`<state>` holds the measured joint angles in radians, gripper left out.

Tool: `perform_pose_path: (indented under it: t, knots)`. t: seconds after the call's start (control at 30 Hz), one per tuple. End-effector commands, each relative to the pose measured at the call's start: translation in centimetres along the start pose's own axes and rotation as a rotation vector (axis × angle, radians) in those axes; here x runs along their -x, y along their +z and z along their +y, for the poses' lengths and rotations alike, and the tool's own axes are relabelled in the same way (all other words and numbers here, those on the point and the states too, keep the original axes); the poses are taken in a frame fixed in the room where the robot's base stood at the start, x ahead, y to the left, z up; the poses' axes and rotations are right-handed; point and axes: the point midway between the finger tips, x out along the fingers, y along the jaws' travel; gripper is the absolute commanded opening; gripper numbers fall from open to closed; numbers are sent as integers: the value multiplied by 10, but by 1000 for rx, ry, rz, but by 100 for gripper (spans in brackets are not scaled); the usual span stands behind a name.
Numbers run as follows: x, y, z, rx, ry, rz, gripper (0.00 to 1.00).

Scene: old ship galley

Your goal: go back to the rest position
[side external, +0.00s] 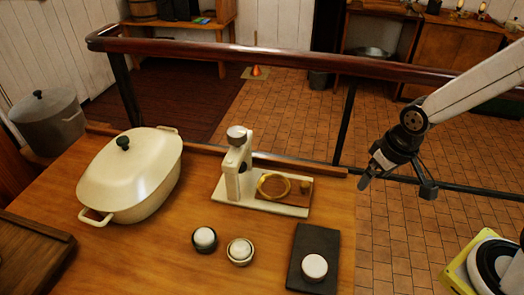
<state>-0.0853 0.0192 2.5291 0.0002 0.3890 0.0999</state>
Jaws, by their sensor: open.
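My gripper (371,175) hangs in the air at the right, just past the table's right edge and near the wooden rail. It points down and to the left. It is open, with nothing seen in it. The wooden table (150,255) lies to its left. The nearest thing on the table is a cream stand (233,168) with a brass ring (273,186) on its base, apart from the gripper.
A cream lidded pot (135,180) stands at the table's left. Two small round pots (204,239) (240,251) and a dark slab (301,262) bearing a white-topped round piece (314,267) are near the front. A red-brown rail (300,60) runs behind. Tiled floor lies beyond.

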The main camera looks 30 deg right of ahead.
Motion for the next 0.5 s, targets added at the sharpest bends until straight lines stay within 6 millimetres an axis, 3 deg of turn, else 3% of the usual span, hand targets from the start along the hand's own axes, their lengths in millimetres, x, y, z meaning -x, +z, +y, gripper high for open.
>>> perform_pose_path:
  t: [0.2,0.5]
  knots:
    - [0,3,24,14,16,26,100]
    - [0,3,25,17,17,29,100]
